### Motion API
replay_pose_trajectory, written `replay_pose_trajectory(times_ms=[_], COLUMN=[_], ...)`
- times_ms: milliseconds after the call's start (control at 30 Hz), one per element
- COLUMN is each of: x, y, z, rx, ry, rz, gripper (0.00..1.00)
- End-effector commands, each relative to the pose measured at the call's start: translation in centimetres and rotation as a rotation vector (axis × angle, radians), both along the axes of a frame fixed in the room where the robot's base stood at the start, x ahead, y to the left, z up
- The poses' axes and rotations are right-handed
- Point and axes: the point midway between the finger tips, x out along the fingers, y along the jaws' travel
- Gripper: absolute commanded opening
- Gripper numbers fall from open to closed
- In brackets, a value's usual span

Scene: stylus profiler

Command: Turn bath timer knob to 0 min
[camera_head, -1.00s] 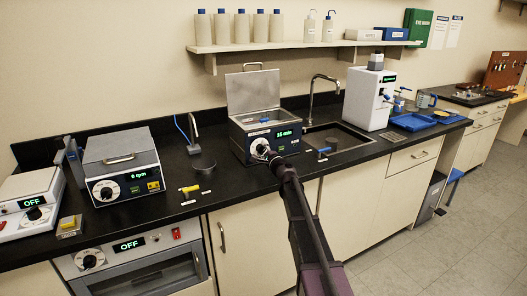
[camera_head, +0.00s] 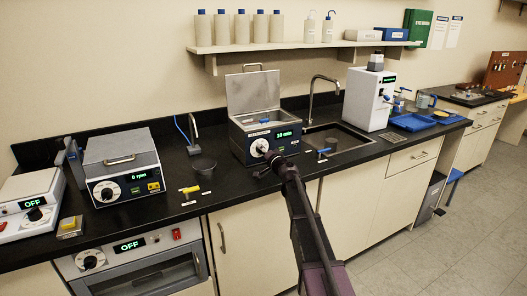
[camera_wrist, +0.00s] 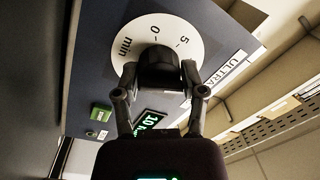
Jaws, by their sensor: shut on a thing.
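The ultrasonic bath (camera_head: 240,137) is a dark blue box with its steel lid raised, in the middle of the bench. Its front has a timer knob, black on a white dial (camera_head: 259,147), and a green display (camera_head: 285,134) that reads 10 min. In the wrist view the black knob (camera_wrist: 158,62) sits on the white dial, with 0, 5 and "min" legible. My gripper (camera_wrist: 159,76) is shut on the knob, one finger on each side. It also shows in the head view (camera_head: 270,159) in front of the bath. The fingers partly hide the dial.
A sink (camera_head: 338,138) with a tap lies right of the bath. A 0 rpm centrifuge (camera_head: 124,172) stands to the left. The raised lid (camera_head: 253,92) stands behind the bath.

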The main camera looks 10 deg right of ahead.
Motion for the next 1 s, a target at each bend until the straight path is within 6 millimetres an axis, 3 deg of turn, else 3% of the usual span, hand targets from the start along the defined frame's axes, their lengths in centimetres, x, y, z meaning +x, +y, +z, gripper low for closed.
replay_pose_trajectory(times_ms=[700, 733, 800, 1000], x=[0.07, 0.07, 0.07, 0.04], y=[-0.22, -0.22, -0.21, -0.16], z=[-0.02, -0.02, -0.01, 0.0], rx=[-0.099, -0.099, -0.098, -0.098], ry=[-0.032, -0.032, -0.032, -0.032], rz=[-0.004, -0.004, -0.004, -0.003], gripper=[0.06, 0.63, 0.84, 0.86])
